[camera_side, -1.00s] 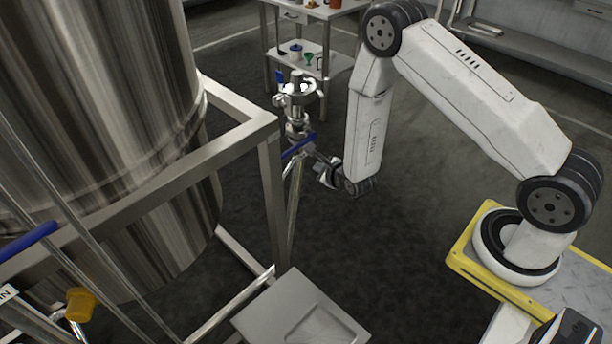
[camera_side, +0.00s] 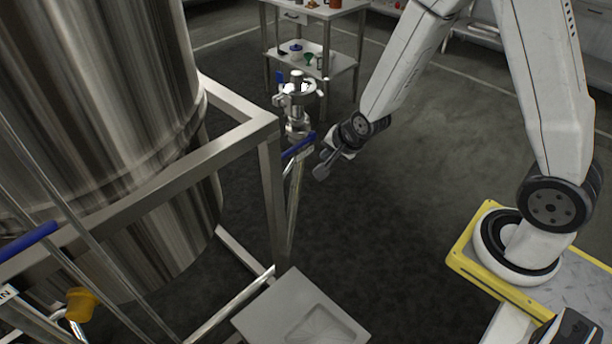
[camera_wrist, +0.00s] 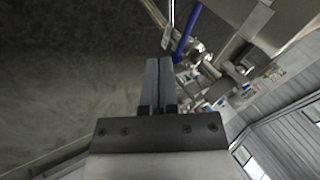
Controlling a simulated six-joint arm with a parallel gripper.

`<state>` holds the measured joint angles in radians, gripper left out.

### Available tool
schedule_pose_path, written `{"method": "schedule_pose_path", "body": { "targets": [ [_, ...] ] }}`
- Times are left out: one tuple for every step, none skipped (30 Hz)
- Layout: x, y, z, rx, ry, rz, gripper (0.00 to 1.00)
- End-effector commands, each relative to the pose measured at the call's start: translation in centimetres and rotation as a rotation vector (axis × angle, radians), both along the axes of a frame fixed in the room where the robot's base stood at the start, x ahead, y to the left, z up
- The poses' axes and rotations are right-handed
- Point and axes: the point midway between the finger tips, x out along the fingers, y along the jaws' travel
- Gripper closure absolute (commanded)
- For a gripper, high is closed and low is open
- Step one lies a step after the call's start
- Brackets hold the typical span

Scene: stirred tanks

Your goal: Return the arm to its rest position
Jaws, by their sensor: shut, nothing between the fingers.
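My gripper (camera_side: 324,165) is shut and empty in the side view. It hangs in open air just right of the blue-handled valve (camera_side: 298,146) on the steel pipe fitting (camera_side: 297,108), with a small gap between them as far as this view shows. In the wrist view my gripper (camera_wrist: 159,62) shows its two fingers pressed together with nothing between them. The blue handle (camera_wrist: 187,35) appears beyond and to the right of the fingertips there.
A large steel tank (camera_side: 95,120) stands in a metal frame (camera_side: 215,145) at left. A grey tray-like plate (camera_side: 275,305) is low in front. A small cart (camera_side: 340,62) with bottles stands behind. The dark floor (camera_side: 420,150) between the frame and my base is clear.

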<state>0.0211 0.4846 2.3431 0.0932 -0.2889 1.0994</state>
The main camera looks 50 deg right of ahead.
Motion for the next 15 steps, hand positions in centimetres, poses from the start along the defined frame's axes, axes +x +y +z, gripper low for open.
{"method": "schedule_pose_path", "body": {
  "targets": [
    [-0.6, 0.2, 0.7, -0.034, 0.020, 0.063, 1.00],
    [-1.0, 0.3, 1.0, -0.057, 0.036, 0.104, 1.00],
    [-1.6, 0.4, 1.5, -0.086, 0.057, 0.159, 1.00],
    [-2.0, 0.5, 1.8, -0.107, 0.073, 0.200, 1.00],
    [-2.4, 0.5, 2.1, -0.129, 0.087, 0.244, 1.00],
    [-3.0, 0.7, 2.5, -0.156, 0.108, 0.300, 1.00],
    [-3.5, 0.7, 2.8, -0.177, 0.122, 0.344, 1.00],
    [-3.9, 0.8, 3.1, -0.196, 0.137, 0.386, 1.00],
    [-4.6, 0.9, 3.5, -0.222, 0.155, 0.445, 1.00],
    [-5.1, 0.9, 3.7, -0.241, 0.171, 0.488, 1.00],
    [-5.6, 1.0, 4.0, -0.259, 0.185, 0.532, 1.00],
    [-6.2, 1.0, 4.4, -0.284, 0.202, 0.591, 1.00],
    [-6.7, 1.1, 4.6, -0.301, 0.217, 0.636, 1.00],
    [-7.3, 1.1, 4.9, -0.318, 0.230, 0.681, 1.00],
    [-7.9, 1.2, 5.2, -0.340, 0.246, 0.739, 1.00]
  ]
}}
